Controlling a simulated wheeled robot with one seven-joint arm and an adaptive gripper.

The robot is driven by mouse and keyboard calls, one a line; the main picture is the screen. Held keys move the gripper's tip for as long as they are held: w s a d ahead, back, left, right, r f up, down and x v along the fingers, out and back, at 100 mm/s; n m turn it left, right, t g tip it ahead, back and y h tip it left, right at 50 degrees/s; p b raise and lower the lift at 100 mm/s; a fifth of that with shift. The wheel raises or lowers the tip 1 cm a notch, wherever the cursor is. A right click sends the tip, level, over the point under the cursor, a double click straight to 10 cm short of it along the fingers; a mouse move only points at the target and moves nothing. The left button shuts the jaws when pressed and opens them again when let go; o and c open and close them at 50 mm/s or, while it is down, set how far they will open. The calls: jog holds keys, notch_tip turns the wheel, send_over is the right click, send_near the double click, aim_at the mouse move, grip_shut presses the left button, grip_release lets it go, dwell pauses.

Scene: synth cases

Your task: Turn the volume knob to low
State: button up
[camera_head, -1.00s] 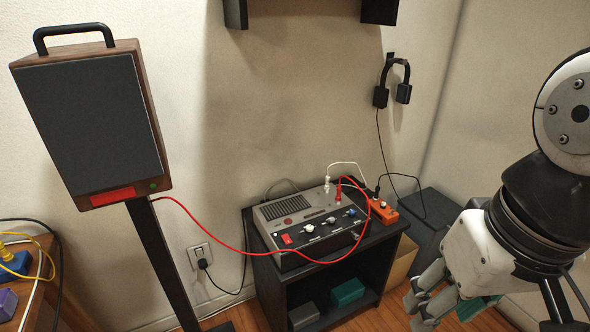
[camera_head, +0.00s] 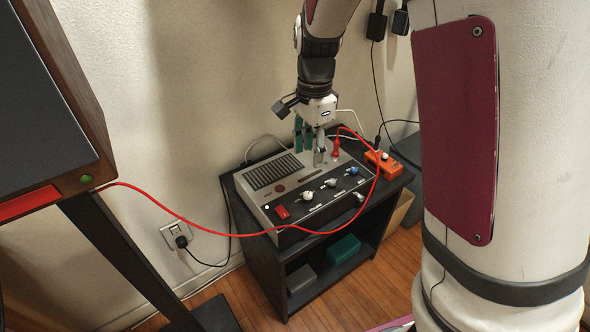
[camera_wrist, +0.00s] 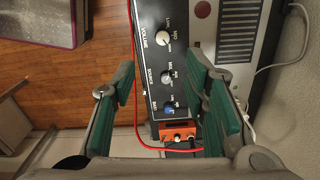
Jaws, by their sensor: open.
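The volume knob (camera_head: 308,196) is a small cream knob on the amplifier's black front panel, near the red switch. In the wrist view the volume knob (camera_wrist: 163,38) sits beside the printed word VOLUME; its exact pointer setting is too small to tell. The grey amplifier (camera_head: 262,203) stands on a black stand. My gripper (camera_head: 310,150) points down over the amplifier's back right part, open and empty, apart from the knob. In the wrist view its teal-padded fingers (camera_wrist: 160,78) are spread either side of the panel.
A middle knob (camera_head: 330,182) and a blue knob (camera_head: 353,171) share the panel. A red cable (camera_head: 310,231) loops across the amplifier's front from the speaker (camera_head: 92,128). Red and white plugs stand on top. An orange box (camera_head: 383,163) sits at the right.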

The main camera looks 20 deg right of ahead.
aim_at(308, 194)
jog(key=f+b, duration=0.1)
jog(key=f, duration=0.3)
jog(key=f+b, duration=0.2)
jog(key=f, duration=0.3)
jog(key=f+b, duration=0.1)
jog(key=f, duration=0.4)
jog(key=shift+w+f, duration=0.25)
grip_shut()
